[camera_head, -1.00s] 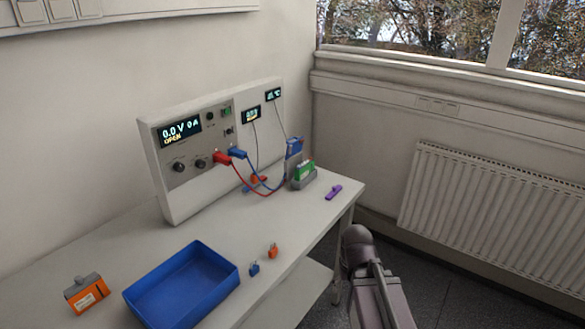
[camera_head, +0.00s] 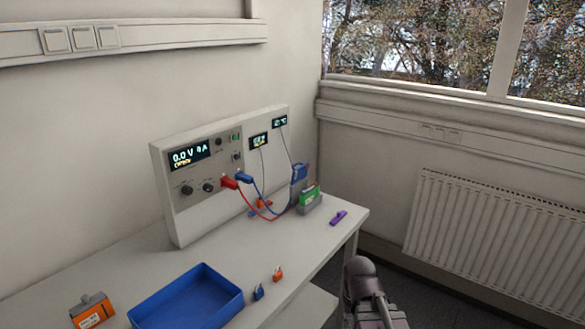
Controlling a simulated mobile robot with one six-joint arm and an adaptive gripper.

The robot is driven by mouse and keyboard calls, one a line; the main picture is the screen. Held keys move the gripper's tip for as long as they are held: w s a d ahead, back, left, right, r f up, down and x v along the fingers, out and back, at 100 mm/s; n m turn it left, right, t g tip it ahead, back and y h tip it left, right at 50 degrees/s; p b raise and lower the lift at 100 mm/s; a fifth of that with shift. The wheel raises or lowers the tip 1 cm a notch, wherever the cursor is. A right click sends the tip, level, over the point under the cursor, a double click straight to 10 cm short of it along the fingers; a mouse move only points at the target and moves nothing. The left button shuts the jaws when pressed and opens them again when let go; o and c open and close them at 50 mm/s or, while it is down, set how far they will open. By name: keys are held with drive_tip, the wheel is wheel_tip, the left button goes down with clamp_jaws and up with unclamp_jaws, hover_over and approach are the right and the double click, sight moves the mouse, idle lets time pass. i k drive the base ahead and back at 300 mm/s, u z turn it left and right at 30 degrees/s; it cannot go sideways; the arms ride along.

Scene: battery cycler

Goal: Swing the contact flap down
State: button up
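The contact flap looks to be the raised blue and grey piece (camera_head: 299,173) at the far right end of the table. It stands up behind a green battery (camera_head: 309,196) that sits in a grey holder (camera_head: 312,206). Red and blue leads run from the cycler (camera_head: 205,190) to this spot. The cycler's display reads 0.0 V. My arm shows at the bottom, right of the table and apart from the flap. My gripper's fingers are not in view.
A blue tray (camera_head: 226,307) stands at the front of the table, with an orange battery (camera_head: 92,310) to its left. Small blue (camera_head: 259,292) and orange (camera_head: 278,275) clips lie right of the tray. A purple item (camera_head: 338,217) lies near the right edge. A radiator (camera_head: 495,235) is on the wall.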

sight(299, 174)
drive_tip(key=k, duration=1.25)
drive_tip(key=z, duration=0.4)
drive_tip(key=i, duration=2.1)
drive_tip(key=u, duration=0.35)
